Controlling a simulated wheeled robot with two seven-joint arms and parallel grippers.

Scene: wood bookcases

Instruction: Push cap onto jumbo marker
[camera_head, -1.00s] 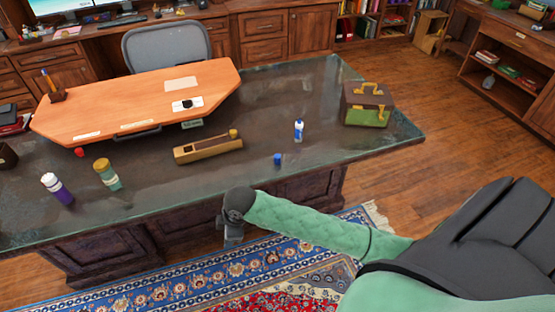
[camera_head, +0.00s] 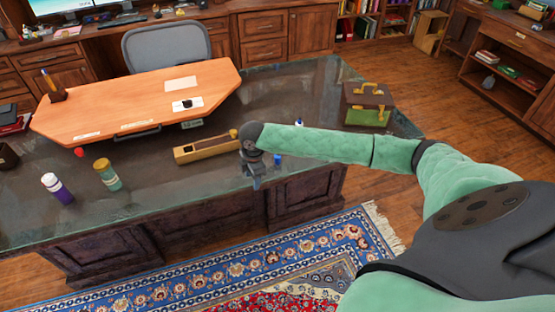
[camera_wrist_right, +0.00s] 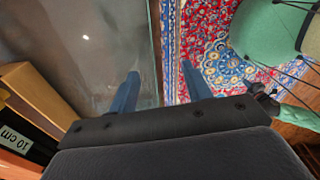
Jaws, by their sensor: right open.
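A blue cap (camera_head: 277,159) stands on the glass-topped desk (camera_head: 330,85) near its front edge, just right of my right gripper in the head view. A small white and blue upright piece, possibly the marker, is mostly hidden behind my arm; only its top (camera_head: 299,122) shows. My right gripper (camera_head: 255,181) hangs at the desk's front edge, pointing down. In the right wrist view its two blue fingers (camera_wrist_right: 160,88) are apart with nothing between them, one over the desk top and one over the rug. My left gripper is not in view.
A purple bottle (camera_head: 60,190), a teal bottle (camera_head: 109,180) and a red cap (camera_head: 79,152) stand left.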

